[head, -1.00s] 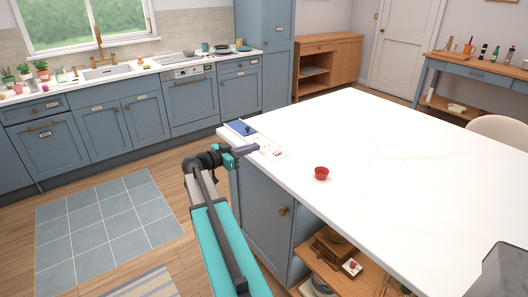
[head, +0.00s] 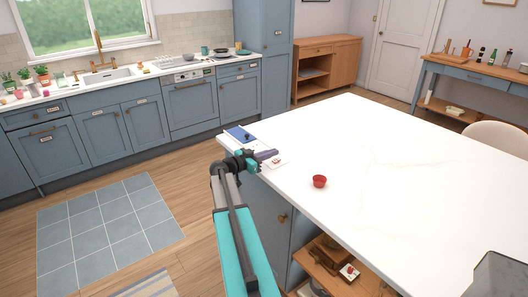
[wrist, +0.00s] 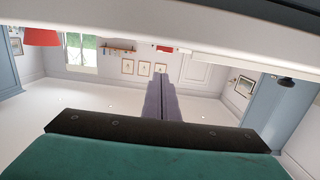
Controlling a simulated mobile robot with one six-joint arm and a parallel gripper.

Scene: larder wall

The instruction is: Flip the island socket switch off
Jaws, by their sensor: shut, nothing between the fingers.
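The island socket plate is a white panel (head: 283,163) on the near left edge of the white island top. A small red switch (head: 277,161) shows at its right end. My gripper (head: 272,154) is shut and empty, its purple-grey fingers close to the switch and covering part of the plate. Whether they touch it cannot be told. In the wrist view, the shut fingers (wrist: 163,80) point toward a small red piece (wrist: 163,48) at the counter edge, apparently the switch. Its tilt is too small to read.
A blue item (head: 240,133) lies at the far left corner. Below is an open wooden shelf (head: 325,275) with items. The rest of the top is clear.

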